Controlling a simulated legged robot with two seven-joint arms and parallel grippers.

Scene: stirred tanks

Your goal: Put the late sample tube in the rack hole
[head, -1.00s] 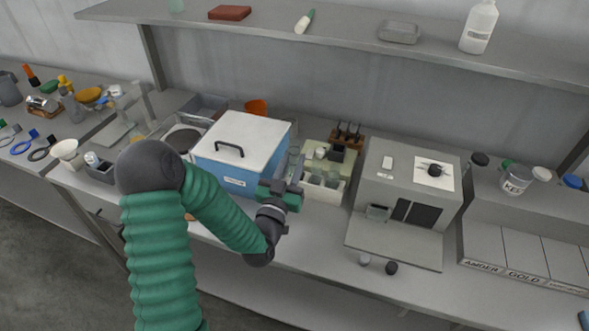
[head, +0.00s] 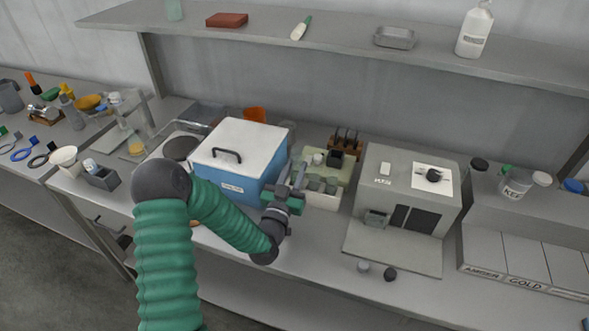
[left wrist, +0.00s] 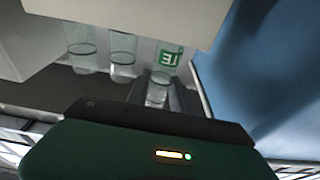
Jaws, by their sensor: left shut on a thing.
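My left gripper (head: 296,180) is between the blue box and the pale rack, beside the rack's left end. In the left wrist view its fingers (left wrist: 158,98) are shut on a clear tube with a green label (left wrist: 168,57); only part of the lettering, "TE", is readable. That tube is too small and covered to make out in the head view. The pale rack (head: 322,201) holds several clear tubes (head: 318,184). Two clear tubes (left wrist: 122,55) stand left of the held one in the left wrist view. I cannot tell which hole is free. My right gripper is out of view.
The blue box (head: 262,180) with a white lid stands close on the left of the gripper. A grey machine (head: 385,190) stands right of the rack. A dark-topped wooden holder (head: 346,138) is behind it. A shelf (head: 330,38) runs above. Two small knobs (head: 390,274) lie in front.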

